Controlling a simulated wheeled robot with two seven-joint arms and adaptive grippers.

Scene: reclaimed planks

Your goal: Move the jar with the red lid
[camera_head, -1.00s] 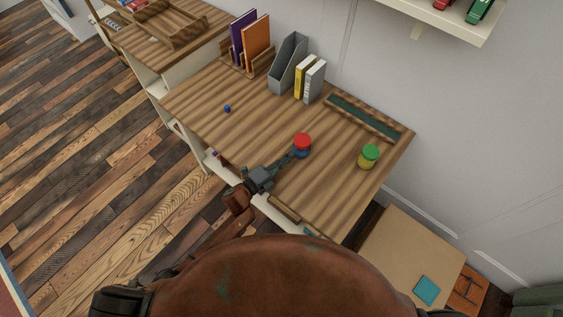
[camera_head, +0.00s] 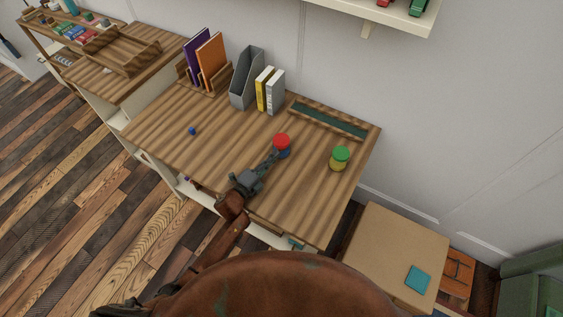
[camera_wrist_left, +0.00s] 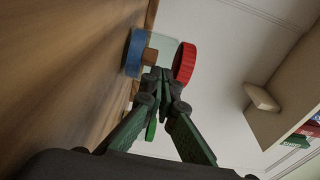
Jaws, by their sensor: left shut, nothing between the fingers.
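The jar with the red lid (camera_head: 282,140) stands upright on the wooden desk (camera_head: 225,155), near its middle. In the left wrist view, the jar shows its red lid (camera_wrist_left: 185,62), clear glass, a blue bottom (camera_wrist_left: 134,52) and something brown inside. My left gripper (camera_head: 275,156) reaches in from the desk's front edge, its fingertips right at the jar's near side. In the left wrist view the fingers (camera_wrist_left: 160,76) are shut with nothing between them, and they overlap the jar's glass. I cannot tell whether they touch it. My right gripper is not in view.
A jar with a green lid (camera_head: 340,159) stands to the right. A small blue object (camera_head: 192,131) lies at the left. Books (camera_head: 210,58), a grey file holder (camera_head: 247,78) and a long dark-green-lined tray (camera_head: 328,120) line the back. Bare desk lies left of the red-lidded jar.

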